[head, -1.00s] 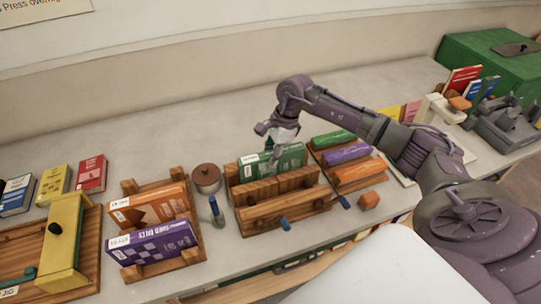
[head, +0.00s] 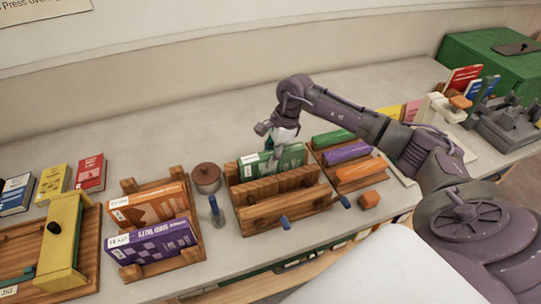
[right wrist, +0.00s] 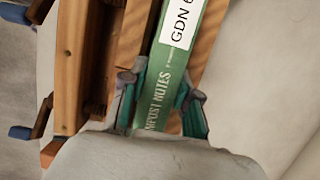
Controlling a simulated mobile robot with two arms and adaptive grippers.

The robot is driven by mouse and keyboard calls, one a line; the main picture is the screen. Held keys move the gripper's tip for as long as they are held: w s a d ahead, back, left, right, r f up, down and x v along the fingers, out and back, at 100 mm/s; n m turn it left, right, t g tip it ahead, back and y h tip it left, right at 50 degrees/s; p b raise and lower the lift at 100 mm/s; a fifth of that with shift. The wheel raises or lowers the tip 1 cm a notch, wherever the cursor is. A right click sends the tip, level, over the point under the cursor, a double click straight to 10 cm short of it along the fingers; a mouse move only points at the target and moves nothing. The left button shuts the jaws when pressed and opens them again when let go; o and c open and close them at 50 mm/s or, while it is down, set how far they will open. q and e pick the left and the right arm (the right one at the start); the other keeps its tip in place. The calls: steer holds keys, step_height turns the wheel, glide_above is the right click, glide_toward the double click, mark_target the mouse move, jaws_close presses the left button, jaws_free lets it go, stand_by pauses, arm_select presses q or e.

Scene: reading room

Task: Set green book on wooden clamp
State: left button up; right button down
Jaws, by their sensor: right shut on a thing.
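The green book (head: 290,158) sits spine up at the back of the wooden clamp (head: 290,208), along its rear board. In the right wrist view the book's green spine (right wrist: 181,67) shows a white label and lies alongside the clamp's wood (right wrist: 72,70). My right gripper (head: 274,150) is over the book, and its two teal-padded fingers (right wrist: 160,98) are shut on the spine, one on each side. Whether the book's bottom rests on the clamp is hidden. My left gripper is not in view.
A rack with orange and purple books (head: 153,243) stands left of the clamp. A brown round pot (head: 206,179) and a blue-handled tool (head: 216,211) stand between them. A rack with green, purple and orange items (head: 347,153) is close on the right. The bench behind is clear.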

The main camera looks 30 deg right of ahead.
steer(key=shift+f, duration=0.1)
stand_by(0.3)
steer(key=c, duration=0.8)
jaws_free()
steer(key=shift+o, duration=0.2)
steer(key=shift+r+p, duration=2.1)
steer(key=shift+r, duration=2.4)
steer(key=shift+s+f, duration=0.1)
